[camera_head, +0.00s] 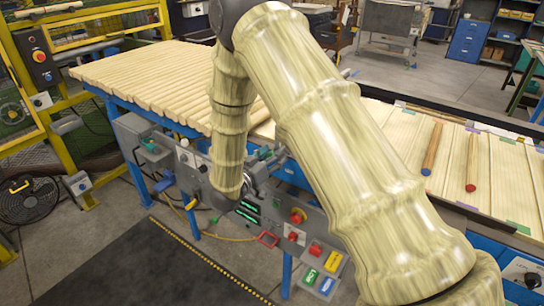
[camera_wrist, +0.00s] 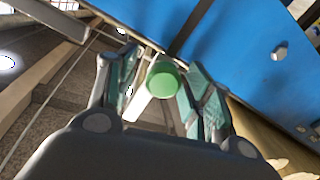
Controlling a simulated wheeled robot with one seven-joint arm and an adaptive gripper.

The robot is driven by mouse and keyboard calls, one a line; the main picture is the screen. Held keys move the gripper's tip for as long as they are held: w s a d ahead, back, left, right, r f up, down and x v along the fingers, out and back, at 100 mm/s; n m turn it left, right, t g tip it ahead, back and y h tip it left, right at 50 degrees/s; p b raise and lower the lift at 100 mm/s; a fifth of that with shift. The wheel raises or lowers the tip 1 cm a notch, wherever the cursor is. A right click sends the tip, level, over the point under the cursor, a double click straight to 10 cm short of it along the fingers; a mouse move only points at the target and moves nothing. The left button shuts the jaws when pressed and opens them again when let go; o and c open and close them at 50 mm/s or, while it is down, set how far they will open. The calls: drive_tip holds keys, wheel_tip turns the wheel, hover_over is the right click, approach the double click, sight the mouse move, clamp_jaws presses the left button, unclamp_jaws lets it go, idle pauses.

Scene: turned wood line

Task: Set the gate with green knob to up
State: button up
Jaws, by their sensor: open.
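The round green knob (camera_wrist: 166,82) shows in the wrist view, between the two fingers of my gripper (camera_wrist: 164,88). A pale bar (camera_wrist: 141,102) shows just below and left of the knob; I cannot tell whether it is the gate's lever. My gripper is open, with one teal-padded finger on each side of the knob. I cannot tell whether either finger touches it. In the head view my arm reaches down to the side of the conveyor and hides most of that spot. The gate's position, up or down, cannot be told.
A grey control panel (camera_head: 316,228) with red, green, yellow and blue controls stands close by the arm's lower end. The wooden slat bed (camera_head: 140,80) lies behind it. A blue panel (camera_wrist: 240,45) fills the wrist view's upper right. A black mat (camera_head: 160,265) covers the open floor in front.

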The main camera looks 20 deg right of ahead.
drive_tip(key=v, duration=1.2)
drive_tip(key=shift+f, duration=0.1)
drive_tip(key=s+d+f+n+g+y, duration=0.1)
drive_tip(key=s+f+n+y, duration=0.2)
drive_tip(key=f, duration=0.6)
drive_tip(key=s+d+f+n+y, duration=0.1)
drive_tip(key=s+f+y, duration=0.35)
drive_tip(key=f, duration=0.35)
drive_tip(key=s+d+f+n+g+y, duration=0.1)
drive_tip(key=s+d+f+n+y, duration=0.15)
drive_tip(key=s+f, duration=0.45)
drive_tip(key=s+f+g+y, duration=0.2)
drive_tip(key=s+f+g, duration=0.2)
drive_tip(key=s, duration=0.8)
drive_tip(key=s+a+f+n+g+y, duration=0.1)
drive_tip(key=s+f+g+y, duration=0.2)
drive_tip(key=s+f, duration=0.4)
drive_tip(key=s, duration=0.6)
drive_tip(key=shift+s+f+g, duration=0.2)
drive_tip(key=shift+g, duration=0.2)
drive_tip(key=shift+a, duration=0.1)
